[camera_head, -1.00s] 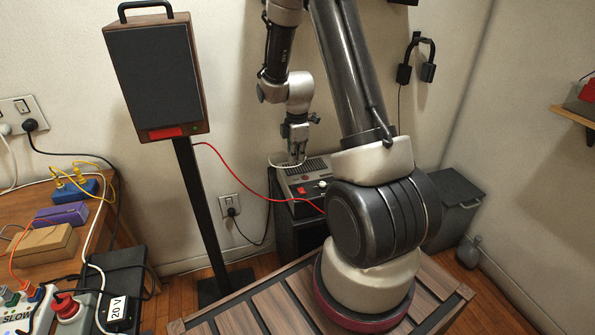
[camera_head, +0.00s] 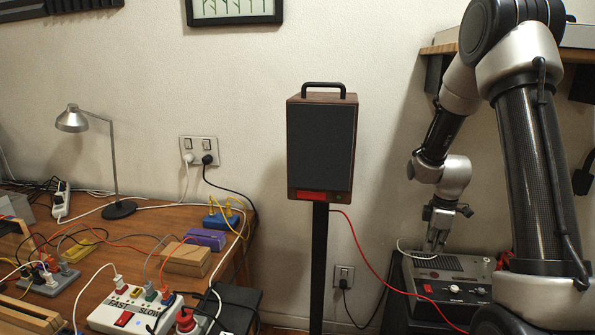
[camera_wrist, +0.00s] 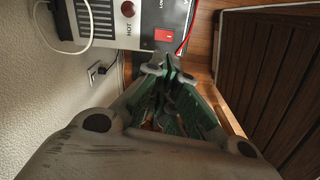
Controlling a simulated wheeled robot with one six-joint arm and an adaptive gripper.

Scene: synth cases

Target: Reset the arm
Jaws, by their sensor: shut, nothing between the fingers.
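My gripper (camera_head: 435,240) hangs from my arm on the right of the head view, low over the back of a grey and black box with a control panel (camera_head: 447,292). Its fingers are together with nothing between them. In the wrist view the fingertips (camera_wrist: 166,66) meet just in front of the box's panel (camera_wrist: 135,22), which bears a red switch, a knob and the word HOT. A white cable (camera_head: 408,250) loops beside the gripper onto the box. I cannot tell whether the fingertips touch the box.
A wooden table (camera_head: 140,232) at left holds a lamp (camera_head: 112,165), power strips and cables. A shelf (camera_head: 437,48) is behind my arm.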

